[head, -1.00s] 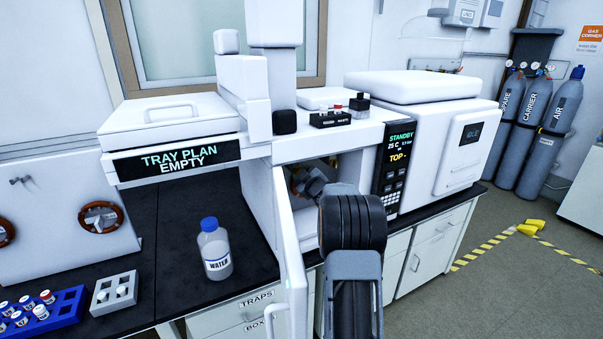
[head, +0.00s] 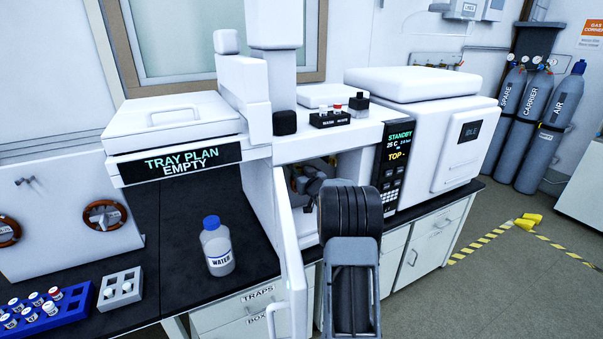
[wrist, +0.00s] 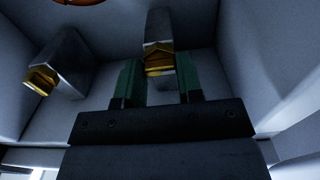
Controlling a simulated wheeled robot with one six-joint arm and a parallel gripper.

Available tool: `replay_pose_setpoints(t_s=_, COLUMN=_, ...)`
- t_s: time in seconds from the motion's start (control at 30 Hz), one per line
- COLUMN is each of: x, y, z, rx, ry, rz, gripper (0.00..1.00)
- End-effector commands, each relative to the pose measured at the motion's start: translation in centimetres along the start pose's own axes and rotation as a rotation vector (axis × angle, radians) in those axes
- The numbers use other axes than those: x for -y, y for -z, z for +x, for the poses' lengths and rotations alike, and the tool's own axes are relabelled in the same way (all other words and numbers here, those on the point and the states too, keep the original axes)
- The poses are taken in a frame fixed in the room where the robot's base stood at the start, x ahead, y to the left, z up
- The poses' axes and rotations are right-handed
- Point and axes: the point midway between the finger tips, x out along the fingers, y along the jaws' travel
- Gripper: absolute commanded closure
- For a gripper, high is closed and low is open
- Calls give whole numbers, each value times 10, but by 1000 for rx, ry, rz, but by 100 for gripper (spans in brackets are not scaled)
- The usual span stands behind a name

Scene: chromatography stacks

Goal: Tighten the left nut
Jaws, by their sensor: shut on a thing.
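Two brass hex nuts show in the wrist view, each at the end of a grey metal block. One nut (wrist: 158,62) is at the upper middle, between the green fingers of my gripper (wrist: 160,78), which is shut on it. The other nut (wrist: 40,80) is to its left in the wrist view, apart from the fingers. In the head view my gripper is inside the open bay under the white instrument, mostly hidden behind my arm. The nuts cannot be made out clearly there.
White bay walls (wrist: 275,55) stand close on both sides. An orange ring (wrist: 85,2) shows at the wrist view's top edge. The open white door (head: 285,235) is left of my arm. A water bottle (head: 216,246) and a blue vial rack (head: 50,318) stand on the black bench.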

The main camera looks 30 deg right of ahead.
Motion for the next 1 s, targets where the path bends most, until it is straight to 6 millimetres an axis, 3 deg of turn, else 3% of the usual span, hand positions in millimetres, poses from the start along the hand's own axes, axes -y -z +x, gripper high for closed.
replay_pose_setpoints(t_s=0.57, x=0, y=-1, z=0, rx=2, ry=0, rz=28, gripper=90)
replay_pose_setpoints(t_s=0.6, x=0, y=-1, z=0, rx=2, ry=0, rz=27, gripper=63)
replay_pose_setpoints(t_s=0.83, x=0, y=-1, z=0, rx=1, ry=0, rz=26, gripper=41)
replay_pose_setpoints(t_s=1.0, x=0, y=0, z=0, rx=0, ry=0, rz=25, gripper=40)
